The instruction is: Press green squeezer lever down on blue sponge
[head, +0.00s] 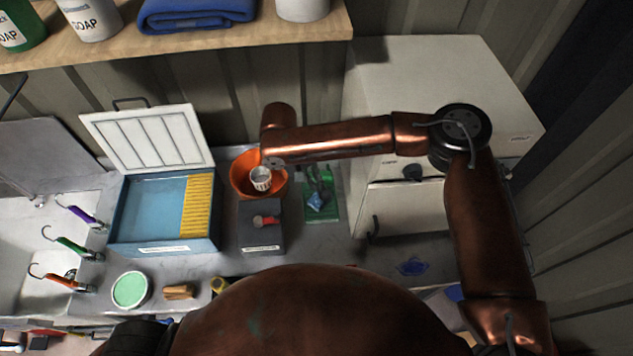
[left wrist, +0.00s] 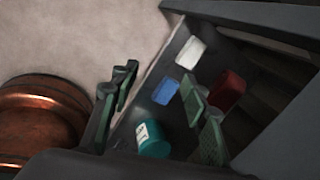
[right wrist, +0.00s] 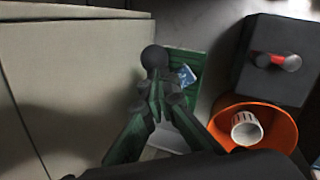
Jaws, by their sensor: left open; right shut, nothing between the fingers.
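The green squeezer (head: 329,208) stands on the counter beside the white cabinet, and its green base (right wrist: 192,62) shows in the right wrist view. The blue sponge (head: 315,201) lies on this base; it also shows in the right wrist view (right wrist: 186,75), partly hidden by my fingers. A dark round knob (right wrist: 154,57), seemingly the lever's end, is just beyond my right fingertips. My right gripper (right wrist: 160,97) is shut and empty, above the squeezer and overlapping the lever in view; I cannot tell whether they touch. My left gripper (left wrist: 168,100) is open, away from the squeezer.
An orange bowl (head: 240,184) holding a white cup (head: 261,178) and a dark block with a red handle (head: 265,220) stand left of the squeezer. The white cabinet (head: 440,85) is close on the right. A dark drawer (left wrist: 160,75) with several small items lies below my left gripper.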

